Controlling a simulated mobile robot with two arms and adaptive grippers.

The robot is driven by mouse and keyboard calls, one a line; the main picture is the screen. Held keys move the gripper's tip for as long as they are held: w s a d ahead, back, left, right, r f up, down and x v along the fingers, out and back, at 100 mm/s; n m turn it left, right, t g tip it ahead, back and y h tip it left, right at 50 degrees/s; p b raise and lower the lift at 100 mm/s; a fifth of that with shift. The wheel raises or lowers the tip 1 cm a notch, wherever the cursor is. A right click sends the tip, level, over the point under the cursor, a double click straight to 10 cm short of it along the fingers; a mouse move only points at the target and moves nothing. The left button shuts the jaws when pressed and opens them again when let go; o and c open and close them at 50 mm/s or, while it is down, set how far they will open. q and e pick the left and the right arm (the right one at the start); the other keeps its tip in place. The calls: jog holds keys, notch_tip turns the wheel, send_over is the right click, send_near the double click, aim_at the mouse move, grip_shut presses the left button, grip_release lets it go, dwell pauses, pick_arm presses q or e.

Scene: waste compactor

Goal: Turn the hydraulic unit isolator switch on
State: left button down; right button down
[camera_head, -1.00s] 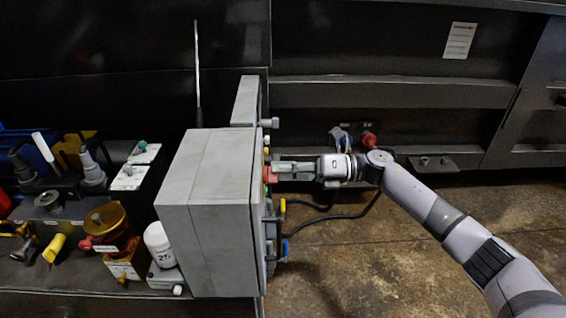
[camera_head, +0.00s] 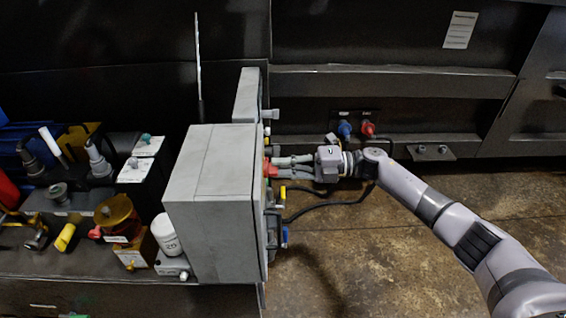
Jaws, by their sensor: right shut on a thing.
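The grey electrical box (camera_head: 215,205) stands in the middle, seen from its side. A red isolator switch (camera_head: 271,168) sticks out of its right-hand face, which I see almost edge-on. My right gripper (camera_head: 279,167) comes in from the right with its fingertips at the red switch and is shut on it. The switch's exact angle is hard to read from here. My left gripper is not in view.
Left of the box are hydraulic parts, a white canister (camera_head: 165,236) and a yellow handle (camera_head: 65,237). Blue (camera_head: 345,129) and red (camera_head: 368,129) connectors sit on the back wall. Black cables (camera_head: 325,208) hang below my right gripper. Floor at the right is clear.

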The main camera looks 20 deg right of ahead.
dwell(0.3)
jog(key=c, duration=1.7)
grip_release()
jog(key=shift+o, duration=0.2)
jog(key=v, duration=1.2)
